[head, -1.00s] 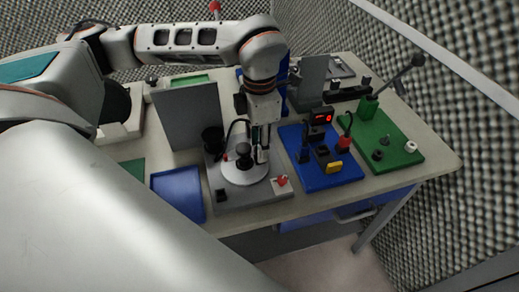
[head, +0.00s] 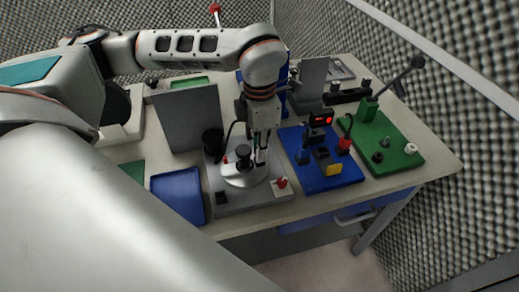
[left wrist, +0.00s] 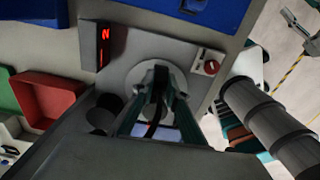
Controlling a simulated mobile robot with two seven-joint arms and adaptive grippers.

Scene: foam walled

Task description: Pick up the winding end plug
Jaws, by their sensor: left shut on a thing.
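My left gripper (head: 261,158) points down over the grey board (head: 232,204) with the pale round disc, to the right of the disc's black knob (head: 243,153). In the left wrist view its two fingers (left wrist: 158,82) are shut on a small dark piece, which I take to be the winding end plug (left wrist: 158,72). A dark lead runs down between the fingers. The fingers hide much of the plug, and I cannot tell whether it touches the board or disc. My right gripper is not in view.
A blue board (head: 322,178) with a red display stands close to the right, and a green board (head: 390,150) with a lever beyond it. A blue tray (head: 178,196) and a grey upright panel (head: 187,118) are to the left. A red knob (head: 281,182) sits at the grey board's front corner.

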